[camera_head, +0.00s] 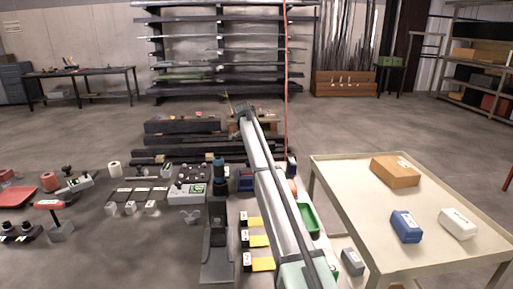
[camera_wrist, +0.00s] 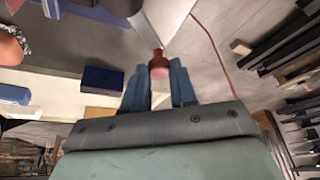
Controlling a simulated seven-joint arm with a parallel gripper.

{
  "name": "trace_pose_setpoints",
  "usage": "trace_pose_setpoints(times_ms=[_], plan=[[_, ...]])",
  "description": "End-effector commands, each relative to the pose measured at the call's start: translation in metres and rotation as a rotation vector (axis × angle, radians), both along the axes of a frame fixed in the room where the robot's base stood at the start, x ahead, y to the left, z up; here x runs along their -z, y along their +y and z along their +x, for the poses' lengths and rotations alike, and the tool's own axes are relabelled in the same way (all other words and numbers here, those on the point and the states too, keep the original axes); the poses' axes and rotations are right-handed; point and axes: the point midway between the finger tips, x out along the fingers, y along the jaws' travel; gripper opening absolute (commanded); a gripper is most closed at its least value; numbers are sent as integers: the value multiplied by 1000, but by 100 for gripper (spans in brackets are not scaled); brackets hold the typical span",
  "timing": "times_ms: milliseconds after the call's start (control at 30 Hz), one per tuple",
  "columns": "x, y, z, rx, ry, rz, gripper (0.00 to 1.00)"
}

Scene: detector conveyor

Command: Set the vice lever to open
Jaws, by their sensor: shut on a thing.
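In the wrist view, my gripper (camera_wrist: 159,80) has its two blue-grey fingers close together on either side of a red knob (camera_wrist: 158,64). The red knob looks like the end of the vice lever, and the fingers are shut on it. A pale grey body (camera_wrist: 163,16) lies just beyond the knob, perhaps part of the vice. The lever's angle cannot be told. In the head view, my arm covers the place where it works, and my fingertips and the vice lever cannot be made out.
In the head view, a cream cart (camera_head: 415,225) stands right with a brown box (camera_head: 396,171), a blue box (camera_head: 406,226) and a white box (camera_head: 457,223).

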Motion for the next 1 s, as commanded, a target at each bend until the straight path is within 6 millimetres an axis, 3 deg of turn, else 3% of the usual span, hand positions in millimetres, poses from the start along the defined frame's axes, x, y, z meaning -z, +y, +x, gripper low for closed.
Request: trace_pose_setpoints(times_ms=[367, 400, 633, 1000], plan=[[0, -2, -1, 10, 2, -1, 0], [0, -2, -1, 10, 2, -1, 28], [0, -1, -1, 7, 1, -1, 50], [-5, 1, -2, 5, 0, 0, 52]])
